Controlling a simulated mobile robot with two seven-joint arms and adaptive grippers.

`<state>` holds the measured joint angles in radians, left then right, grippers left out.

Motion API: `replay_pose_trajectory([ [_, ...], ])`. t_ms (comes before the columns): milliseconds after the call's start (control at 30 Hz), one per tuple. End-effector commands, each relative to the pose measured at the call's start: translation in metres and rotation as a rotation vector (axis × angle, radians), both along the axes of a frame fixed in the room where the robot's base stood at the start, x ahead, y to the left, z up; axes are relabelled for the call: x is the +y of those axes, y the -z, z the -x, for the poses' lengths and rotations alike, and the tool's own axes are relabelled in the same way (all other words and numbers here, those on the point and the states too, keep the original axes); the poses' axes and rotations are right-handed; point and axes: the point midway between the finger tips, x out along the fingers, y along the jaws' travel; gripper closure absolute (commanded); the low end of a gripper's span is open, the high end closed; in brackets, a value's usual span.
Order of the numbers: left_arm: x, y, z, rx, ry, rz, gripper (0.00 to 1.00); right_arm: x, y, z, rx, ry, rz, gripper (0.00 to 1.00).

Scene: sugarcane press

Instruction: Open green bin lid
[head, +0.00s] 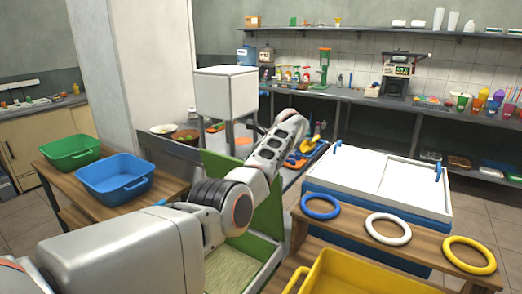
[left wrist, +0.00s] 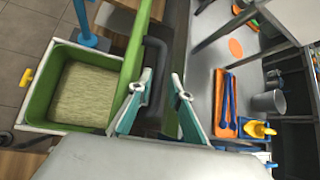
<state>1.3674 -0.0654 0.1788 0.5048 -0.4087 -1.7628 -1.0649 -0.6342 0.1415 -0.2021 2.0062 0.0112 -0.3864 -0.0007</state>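The green bin (left wrist: 45,110) shows in the left wrist view with its top open and pale fibrous stuff inside. Its interior also shows in the head view (head: 233,268), partly behind my left arm. The green lid (left wrist: 133,60) stands raised on edge beside the opening; its panel shows upright in the head view (head: 266,217). A dark handle (left wrist: 156,65) is on the lid's outer side. My left gripper (left wrist: 160,100) is open, its fingers apart on either side of the handle's near end. I cannot tell whether they touch it. My right gripper is not in view.
A metal counter beside the lid holds an orange tray (left wrist: 224,105) with blue tongs and a metal cup (left wrist: 268,101). A blue tub (head: 115,178) and green tub (head: 70,150) stand at left. A white-topped chest (head: 375,180) and yellow crate (head: 360,277) are at right.

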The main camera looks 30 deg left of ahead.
Motion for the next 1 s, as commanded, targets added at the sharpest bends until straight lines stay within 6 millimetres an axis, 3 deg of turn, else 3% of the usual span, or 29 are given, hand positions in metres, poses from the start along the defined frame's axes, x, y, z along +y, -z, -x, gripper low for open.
replay_pose_trajectory([
  [200,-0.034,-0.033,0.009,-0.006,0.005,0.001,0.81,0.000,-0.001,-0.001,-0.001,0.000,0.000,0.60],
  [400,-0.054,-0.055,0.017,-0.006,0.004,0.001,0.81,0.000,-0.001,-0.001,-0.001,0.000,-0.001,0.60],
  [1000,-0.062,-0.063,0.020,-0.006,0.002,-0.001,0.81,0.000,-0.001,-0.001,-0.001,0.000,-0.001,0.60],
])
